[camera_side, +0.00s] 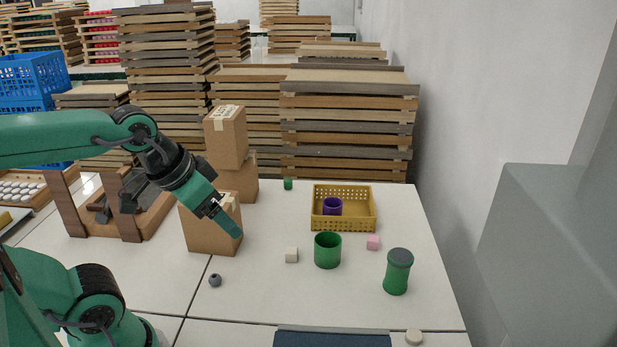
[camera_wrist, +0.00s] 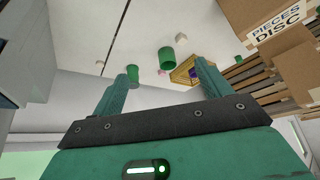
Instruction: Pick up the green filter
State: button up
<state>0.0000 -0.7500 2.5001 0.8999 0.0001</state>
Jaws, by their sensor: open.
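Several green objects stand on the white table, and I cannot tell for sure which is the filter. An open green cup (camera_side: 327,252) stands upright near the middle; it also shows in the wrist view (camera_wrist: 167,58). A green cylinder with a dark grey top (camera_side: 397,273) stands to its right, nearer the front. A tiny green piece (camera_side: 288,184) is at the back, left of the basket. My gripper (camera_side: 229,222) is open and empty, raised left of the green cup, in front of a cardboard box. Both fingers show in the wrist view, with nothing between them.
A yellow basket (camera_side: 345,223) holds a purple cup (camera_side: 332,206). A pink cube (camera_side: 373,242), a whitish cube (camera_side: 292,255), a grey ball (camera_side: 215,280) and a beige disc (camera_side: 414,337) lie around. Stacked cardboard boxes (camera_side: 226,137) stand behind my gripper. The front-left table is mostly clear.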

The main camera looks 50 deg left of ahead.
jog(key=w+d+r+n+g, duration=0.1)
jog(key=w+d+r, duration=0.15)
jog(key=w, duration=0.65)
jog(key=n+g, duration=0.3)
jog(key=g, duration=0.2)
send_over(401, 255)
notch_tip(401, 255, down, 15)
jog(key=shift+s+r, duration=0.1)
jog(key=shift+d+f, duration=0.15)
jog(key=shift+f, duration=3.95)
jog(key=c, duration=1.1)
